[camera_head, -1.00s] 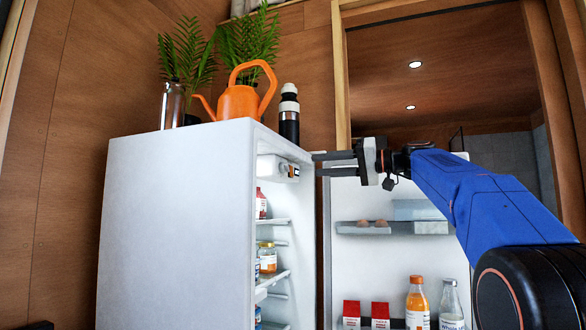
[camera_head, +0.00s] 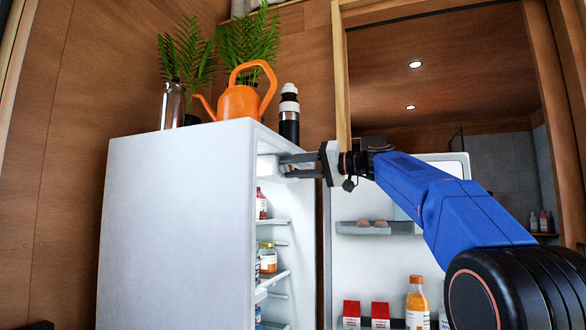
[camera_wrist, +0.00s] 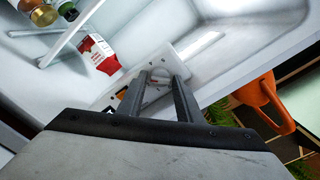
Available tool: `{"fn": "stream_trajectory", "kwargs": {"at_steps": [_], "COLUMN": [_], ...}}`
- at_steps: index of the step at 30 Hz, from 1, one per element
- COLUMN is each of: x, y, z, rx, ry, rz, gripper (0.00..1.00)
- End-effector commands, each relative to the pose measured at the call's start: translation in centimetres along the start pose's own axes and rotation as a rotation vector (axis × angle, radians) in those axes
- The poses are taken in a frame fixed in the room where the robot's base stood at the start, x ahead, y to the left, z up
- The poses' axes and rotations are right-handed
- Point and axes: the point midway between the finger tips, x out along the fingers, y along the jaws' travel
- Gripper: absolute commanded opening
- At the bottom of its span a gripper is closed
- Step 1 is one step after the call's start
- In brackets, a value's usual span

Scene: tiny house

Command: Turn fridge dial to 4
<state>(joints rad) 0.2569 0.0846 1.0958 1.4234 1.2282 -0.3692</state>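The fridge (camera_head: 180,220) stands open. Its white control box (camera_head: 267,167) hangs high inside, near the front, partly hidden by my gripper (camera_head: 287,166). The box also shows in the wrist view (camera_wrist: 172,66), with a round pale dial (camera_wrist: 155,92) on its face. My gripper's two fingers (camera_wrist: 160,77) are apart, one on each side of the dial in that view. I cannot tell whether they touch it. The dial's numbers and pointer cannot be read.
The open fridge door (camera_head: 345,270) with bottles and cartons is below my arm. Shelves with jars (camera_head: 268,258) lie below the box. An orange watering can (camera_head: 238,100), a black bottle (camera_head: 289,115) and plants stand on the fridge top.

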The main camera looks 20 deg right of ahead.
Motion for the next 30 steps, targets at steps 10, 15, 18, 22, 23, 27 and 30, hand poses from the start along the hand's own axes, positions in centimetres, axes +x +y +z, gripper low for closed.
{"fn": "stream_trajectory", "kwargs": {"at_steps": [10, 15, 18, 22, 23, 27, 30], "x": [-0.02, -0.03, -0.03, -0.03, -0.03, -0.03, -0.03], "y": [0.0, 0.01, 0.03, 0.05, 0.06, 0.09, 0.12], "z": [0.01, 0.01, 0.01, 0.02, 0.02, 0.03, 0.03], "rx": [0.001, 0.022, 0.058, 0.132, 0.153, 0.267, 0.353], "ry": [0.0, 0.0, 0.0, -0.001, -0.001, -0.001, -0.001], "rz": [0.0, 0.0, 0.0, 0.0, 0.0, 0.0, 0.0], "gripper": [0.02, 0.02, 0.02, 0.02, 0.02, 0.02, 0.02]}}
